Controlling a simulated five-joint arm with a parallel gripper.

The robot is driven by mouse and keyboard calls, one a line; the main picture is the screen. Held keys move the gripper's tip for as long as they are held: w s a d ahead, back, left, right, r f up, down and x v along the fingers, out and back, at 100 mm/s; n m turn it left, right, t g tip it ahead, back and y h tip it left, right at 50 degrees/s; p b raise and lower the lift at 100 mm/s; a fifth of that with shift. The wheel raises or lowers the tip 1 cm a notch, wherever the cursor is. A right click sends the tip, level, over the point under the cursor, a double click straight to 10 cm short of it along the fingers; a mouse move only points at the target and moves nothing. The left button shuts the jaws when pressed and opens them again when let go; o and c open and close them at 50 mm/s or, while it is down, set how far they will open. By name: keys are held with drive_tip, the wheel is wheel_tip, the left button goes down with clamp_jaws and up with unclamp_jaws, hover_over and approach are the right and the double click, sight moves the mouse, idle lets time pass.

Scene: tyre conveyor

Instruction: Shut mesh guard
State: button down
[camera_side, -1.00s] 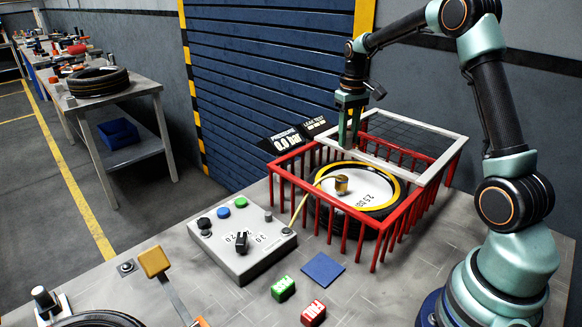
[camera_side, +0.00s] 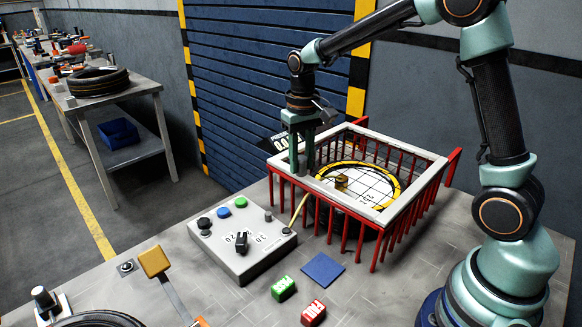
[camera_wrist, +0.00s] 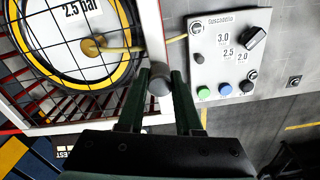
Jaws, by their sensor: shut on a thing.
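The mesh guard (camera_side: 345,200), a pale frame with a dark wire grid, lies over the top of the red cage (camera_side: 401,226). Its right end stops a little short of the cage's right end rail. My gripper (camera_side: 302,168) is at the guard's left side. In the wrist view my gripper (camera_wrist: 159,82) is shut on a round grey knob (camera_wrist: 158,84) beside the guard's frame bar (camera_wrist: 154,35). The tyre with a yellow ring (camera_wrist: 131,30) and "2.5 bar" label lies under the mesh.
A grey control box (camera_side: 240,247) with buttons and a dial stands left of the cage. A yellow hose (camera_side: 299,211) runs from it to the tyre. A blue pad (camera_side: 322,268), a green block (camera_side: 283,288) and a red block (camera_side: 313,313) lie in front.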

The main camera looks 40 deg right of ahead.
drive_tip(key=c, duration=0.6)
unclamp_jaws()
wheel_tip(320, 180, up, 12)
drive_tip(key=shift+r, duration=0.1)
drive_tip(key=s+f+n+t, duration=0.1)
drive_tip(key=s+t, duration=0.1)
drive_tip(key=s, duration=0.2)
drive_tip(key=s+a+f+n+t, duration=0.1)
drive_tip(key=s, duration=0.4)
drive_tip(key=s+a+f+n+t, duration=0.1)
drive_tip(key=s+t, duration=0.1)
drive_tip(key=s, duration=0.3)
drive_tip(key=shift+s+a+t, duration=0.25)
drive_tip(key=shift+t, duration=0.05)
